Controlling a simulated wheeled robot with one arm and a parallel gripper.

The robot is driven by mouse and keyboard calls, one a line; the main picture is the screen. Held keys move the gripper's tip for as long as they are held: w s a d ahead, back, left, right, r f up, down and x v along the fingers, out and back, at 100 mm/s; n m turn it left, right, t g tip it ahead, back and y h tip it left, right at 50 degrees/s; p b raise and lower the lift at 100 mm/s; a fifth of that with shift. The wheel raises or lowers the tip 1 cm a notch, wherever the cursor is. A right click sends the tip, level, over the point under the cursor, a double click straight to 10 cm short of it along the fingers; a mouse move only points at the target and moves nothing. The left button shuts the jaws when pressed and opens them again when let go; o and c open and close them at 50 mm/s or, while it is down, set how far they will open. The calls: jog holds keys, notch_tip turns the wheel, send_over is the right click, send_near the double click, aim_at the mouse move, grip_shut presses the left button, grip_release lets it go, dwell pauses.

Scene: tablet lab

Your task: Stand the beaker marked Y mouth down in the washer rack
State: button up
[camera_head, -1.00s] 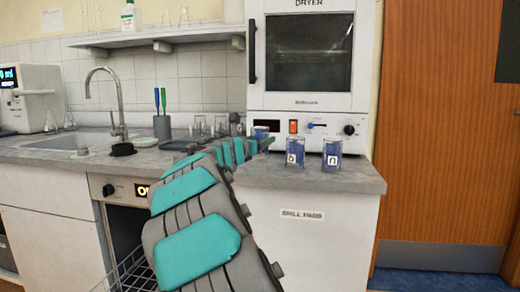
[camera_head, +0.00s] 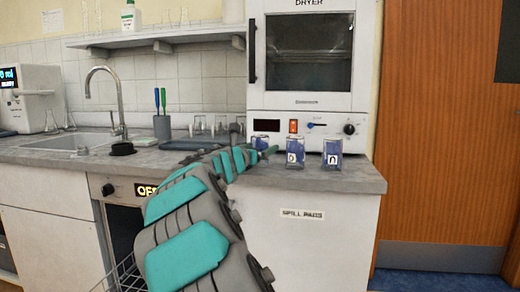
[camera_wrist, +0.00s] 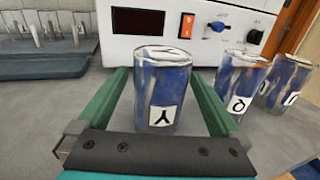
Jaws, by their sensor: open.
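The beaker marked Y (camera_wrist: 163,85) is blue and stands upright on the counter in the wrist view, between the two green fingers of my open gripper (camera_wrist: 159,100). Gaps show on both sides, so the fingers do not grip it. I cannot tell which end is its mouth. In the head view this beaker (camera_head: 260,141) is the left one of three, partly hidden by my gripper (camera_head: 266,152). The wire washer rack (camera_head: 122,276) shows at the lower left, in front of the open washer (camera_head: 121,215); my arm hides much of it.
Two more blue lettered beakers (camera_head: 295,153) (camera_head: 332,154) stand close to the right. The dryer (camera_head: 305,100) is just behind them. A grey tray (camera_wrist: 45,65) with glassware lies to the left. A sink (camera_head: 70,142) and tool cup (camera_head: 162,127) are further left.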

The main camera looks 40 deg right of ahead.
jog(key=shift+r, duration=0.15)
jog(key=v, duration=1.2)
